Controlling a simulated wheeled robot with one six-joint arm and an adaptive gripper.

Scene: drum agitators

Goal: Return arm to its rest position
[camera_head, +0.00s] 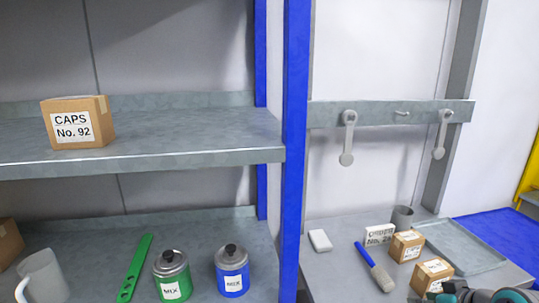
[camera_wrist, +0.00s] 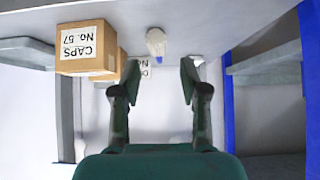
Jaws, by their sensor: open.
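My gripper (camera_wrist: 158,80) shows in the wrist view with its two dark fingers spread apart. Nothing is between the fingertips. The dark green body of my gripper fills the bottom middle of that view. A few grey and teal parts of my arm (camera_head: 490,297) show at the bottom right edge of the head view. The rest of my arm is out of the picture there, and the fingers cannot be made out. The wrist picture appears upside down, as the label on a carton marked CAPS No. 57 (camera_wrist: 86,48) is inverted.
In the head view, cartons (camera_head: 406,247), a grey tray (camera_head: 490,262) and a blue-handled tool (camera_head: 382,278) lie on the right bench near my arm. A blue post (camera_head: 294,150) separates it from shelves holding a CAPS No. 92 carton (camera_head: 90,105) and green (camera_head: 172,279) and blue (camera_head: 233,275) MIX cans.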

